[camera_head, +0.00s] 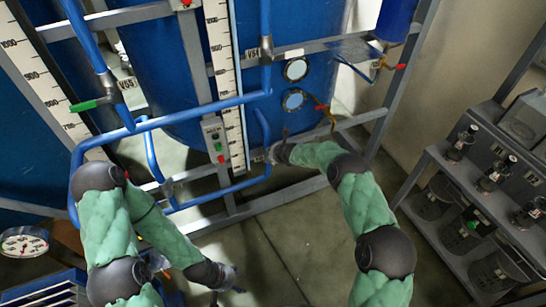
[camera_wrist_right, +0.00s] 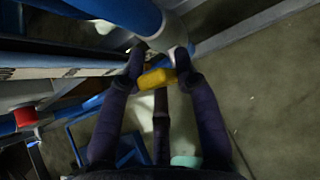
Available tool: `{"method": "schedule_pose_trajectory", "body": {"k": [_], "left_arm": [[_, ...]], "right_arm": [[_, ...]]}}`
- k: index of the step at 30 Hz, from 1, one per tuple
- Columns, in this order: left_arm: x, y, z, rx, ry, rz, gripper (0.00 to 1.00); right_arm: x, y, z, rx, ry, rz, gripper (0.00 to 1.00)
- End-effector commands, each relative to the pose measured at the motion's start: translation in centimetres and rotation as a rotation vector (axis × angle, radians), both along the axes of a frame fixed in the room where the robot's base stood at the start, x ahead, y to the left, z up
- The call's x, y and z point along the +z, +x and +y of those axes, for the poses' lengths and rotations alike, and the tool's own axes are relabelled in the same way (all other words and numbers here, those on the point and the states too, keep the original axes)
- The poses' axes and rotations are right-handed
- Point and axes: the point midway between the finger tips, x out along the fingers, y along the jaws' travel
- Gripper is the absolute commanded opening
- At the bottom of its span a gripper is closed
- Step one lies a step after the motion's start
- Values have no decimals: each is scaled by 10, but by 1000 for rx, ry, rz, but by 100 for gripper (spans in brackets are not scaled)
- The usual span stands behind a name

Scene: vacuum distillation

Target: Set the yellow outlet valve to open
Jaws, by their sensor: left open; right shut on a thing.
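The yellow outlet valve's handle (camera_wrist_right: 157,78) shows in the right wrist view, just below a grey fitting (camera_wrist_right: 166,36) at the end of a blue pipe. My right gripper (camera_wrist_right: 159,62) has a finger on each side of the handle and is shut on it. In the head view my right gripper (camera_head: 275,153) is at the lower end of the blue pipe, in front of the frame, and hides the yellow handle there. My left gripper (camera_head: 229,279) is open, low over the floor and away from the valve.
A blue tank (camera_head: 170,70) stands behind blue pipes and a grey frame. A green-handled valve (camera_head: 88,104) is at left, a red-handled valve (camera_head: 322,108) right of the tank's lower port. A button box (camera_head: 215,140) hangs nearby. A shelf rack (camera_head: 440,165) stands right. Floor between is clear.

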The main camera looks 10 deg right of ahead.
Motion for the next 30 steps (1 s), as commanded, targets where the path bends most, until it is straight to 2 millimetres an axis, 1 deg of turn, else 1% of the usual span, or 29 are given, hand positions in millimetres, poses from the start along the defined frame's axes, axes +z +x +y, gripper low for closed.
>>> {"method": "schedule_pose_trajectory", "body": {"k": [9,10,12,24,30], "left_arm": [[0,0,0,0,0,0,57],[0,0,0,0,0,0,57],[0,0,0,0,0,0,57],[0,0,0,0,0,0,57],[0,0,0,0,0,0,57]], "right_arm": [[0,0,0,1,-2,-2,0],[0,0,0,1,-2,-2,40],[0,0,0,0,-1,-1,57],[1,-1,0,1,-1,0,57],[11,-7,-4,0,-1,-2,57]]}}
